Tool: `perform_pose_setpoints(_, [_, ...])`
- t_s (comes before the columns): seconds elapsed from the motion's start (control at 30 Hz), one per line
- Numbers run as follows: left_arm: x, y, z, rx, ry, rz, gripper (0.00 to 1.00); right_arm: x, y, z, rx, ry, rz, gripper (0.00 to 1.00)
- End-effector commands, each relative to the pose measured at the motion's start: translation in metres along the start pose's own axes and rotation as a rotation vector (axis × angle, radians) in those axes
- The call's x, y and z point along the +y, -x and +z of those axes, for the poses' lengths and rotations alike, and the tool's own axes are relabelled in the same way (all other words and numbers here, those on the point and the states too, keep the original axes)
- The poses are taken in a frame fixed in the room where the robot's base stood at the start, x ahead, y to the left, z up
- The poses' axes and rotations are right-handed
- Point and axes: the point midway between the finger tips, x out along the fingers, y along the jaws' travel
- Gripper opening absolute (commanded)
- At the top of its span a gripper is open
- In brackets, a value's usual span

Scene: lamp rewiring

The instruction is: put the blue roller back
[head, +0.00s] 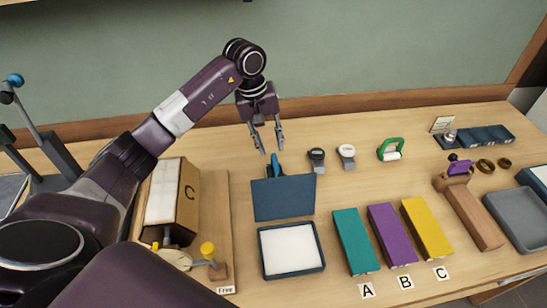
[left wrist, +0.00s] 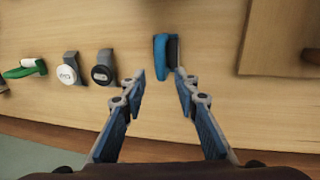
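The blue roller (head: 275,165) appears as a small blue shape with a dark part beside it, on the table behind the upright dark blue panel (head: 284,198). The panel hides part of it in the head view. In the left wrist view the blue shape (left wrist: 160,56) lies just beyond my fingertips, with the dark part on its right. My left gripper (head: 272,151) is open and empty, pointing down above it. Its two spread fingers also show in the left wrist view (left wrist: 160,74). My right gripper is not in view.
A black-topped tool (head: 317,156), a white-topped tool (head: 347,152) and a green-handled roller (head: 391,150) stand in a row to the right. A white pad in a tray (head: 263,262) and teal (head: 353,240), purple (head: 391,234) and yellow (head: 426,228) blocks lie in front.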

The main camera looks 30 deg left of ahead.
Motion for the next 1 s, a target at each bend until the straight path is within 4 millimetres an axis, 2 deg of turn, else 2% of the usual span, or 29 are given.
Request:
perform_pose_setpoints(0.03, [0.0,0.009,-0.002,0.006,-0.002,0.002,0.28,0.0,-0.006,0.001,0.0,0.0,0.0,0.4])
perform_pose_setpoints(0.2, [0.0,0.039,-0.001,0.002,-0.001,0.001,0.28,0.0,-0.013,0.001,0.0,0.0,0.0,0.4])
perform_pose_setpoints(0.33, [0.0,0.052,0.0,0.0,0.0,0.0,0.28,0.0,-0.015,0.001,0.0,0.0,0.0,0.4])
perform_pose_setpoints(0.9, [0.0,0.057,0.0,-0.001,0.0,-0.001,0.28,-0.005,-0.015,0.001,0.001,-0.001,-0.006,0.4])
perform_pose_setpoints(1.0, [0.001,0.063,0.0,-0.001,0.0,0.0,0.28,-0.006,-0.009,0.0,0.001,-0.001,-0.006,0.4])
